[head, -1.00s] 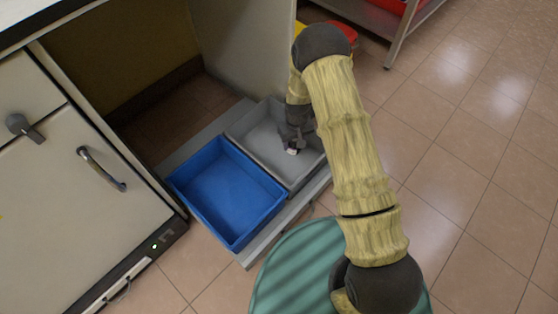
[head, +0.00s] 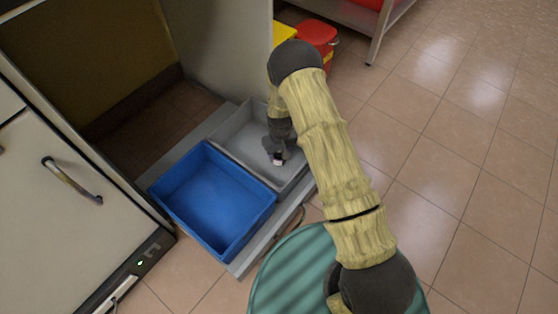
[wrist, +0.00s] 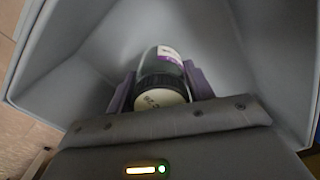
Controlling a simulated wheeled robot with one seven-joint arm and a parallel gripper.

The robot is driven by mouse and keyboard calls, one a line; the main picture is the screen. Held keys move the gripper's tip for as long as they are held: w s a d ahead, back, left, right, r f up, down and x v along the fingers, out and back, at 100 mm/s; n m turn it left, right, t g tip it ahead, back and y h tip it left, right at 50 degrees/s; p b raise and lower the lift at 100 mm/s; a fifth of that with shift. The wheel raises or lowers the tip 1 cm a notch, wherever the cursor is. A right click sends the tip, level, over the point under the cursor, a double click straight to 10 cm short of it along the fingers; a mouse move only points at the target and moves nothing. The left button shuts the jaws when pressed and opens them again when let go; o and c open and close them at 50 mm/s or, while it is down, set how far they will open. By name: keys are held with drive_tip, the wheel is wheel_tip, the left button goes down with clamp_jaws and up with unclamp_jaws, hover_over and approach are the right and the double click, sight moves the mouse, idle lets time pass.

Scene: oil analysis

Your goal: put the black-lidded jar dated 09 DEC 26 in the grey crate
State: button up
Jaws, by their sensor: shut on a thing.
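The grey crate (head: 228,137) sits on a pulled-out shelf, beside the blue crate. My gripper (head: 278,157) is down inside the grey crate, toward its right part. In the wrist view my gripper (wrist: 160,92) is shut on a jar (wrist: 162,68) with a black-rimmed lid, its pale top facing the camera. The jar has a white and purple label. The crate's grey walls surround the jar in the wrist view. I cannot tell whether the jar touches the crate's floor.
The blue crate (head: 213,245) is empty and stands left of the grey one. A cabinet panel (head: 215,50) rises behind. A red bin (head: 318,34) and a yellow thing (head: 284,34) stand behind my arm. Tiled floor is open at the right.

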sight(280, 159)
drive_tip(key=shift+f+b, duration=1.2)
drive_tip(key=shift+f, duration=0.6)
drive_tip(key=shift+f, duration=0.15)
drive_tip(key=o, duration=1.2)
wheel_tip(280, 159, up, 12)
drive_tip(key=p, duration=0.7)
drive_tip(key=shift+p, duration=0.35)
